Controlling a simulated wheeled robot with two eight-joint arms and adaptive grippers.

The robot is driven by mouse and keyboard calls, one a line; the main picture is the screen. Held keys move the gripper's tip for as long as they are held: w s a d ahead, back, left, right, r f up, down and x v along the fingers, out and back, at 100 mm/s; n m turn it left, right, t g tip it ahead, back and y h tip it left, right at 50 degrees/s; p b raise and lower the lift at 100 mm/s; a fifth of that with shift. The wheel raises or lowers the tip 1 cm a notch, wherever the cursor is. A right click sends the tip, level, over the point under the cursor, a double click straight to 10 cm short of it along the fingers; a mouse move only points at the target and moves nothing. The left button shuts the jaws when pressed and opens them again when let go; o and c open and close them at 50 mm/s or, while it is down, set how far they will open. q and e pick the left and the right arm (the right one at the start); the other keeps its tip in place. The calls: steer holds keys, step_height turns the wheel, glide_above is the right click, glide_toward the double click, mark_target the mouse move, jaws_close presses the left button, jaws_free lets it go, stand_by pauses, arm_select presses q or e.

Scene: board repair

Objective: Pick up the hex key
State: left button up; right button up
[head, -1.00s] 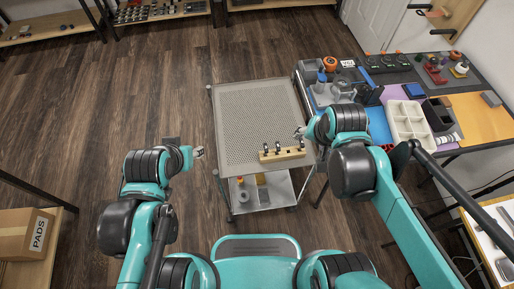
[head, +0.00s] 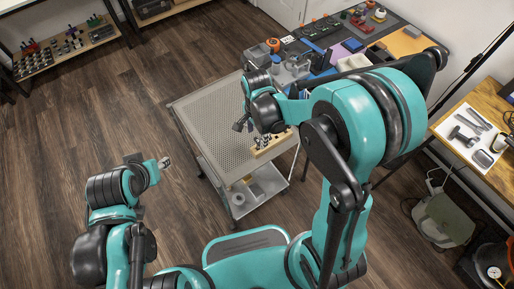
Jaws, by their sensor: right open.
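A small wooden block (head: 272,147) stands near the front right edge of the perforated cart top and holds several small dark-and-metal tools upright. I cannot tell which of them is the hex key at this size. My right gripper (head: 240,125) is open and empty, above the cart top, just left of and behind the block. My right arm hides part of the cart's right side. My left gripper (head: 166,162) is off the cart's left side, over the floor, and too small to read as open or shut.
The grey cart (head: 205,115) has a bare top left of the block and a lower shelf with a few items. A crowded workbench (head: 345,60) stands behind right. A wooden table (head: 470,104) with a white tool mat (head: 460,150) is at right. A green bag (head: 443,220) lies on the floor.

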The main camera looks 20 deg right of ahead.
mark_target(258, 141)
step_height(258, 141, down, 4)
steer(key=shift+s+d+f+b, duration=0.15)
steer(key=shift+f+b, duration=0.1)
steer(key=shift+b, duration=0.75)
steer(key=shift+r, duration=0.1)
steer(key=c, duration=1.2)
steer(key=shift+c, duration=0.2)
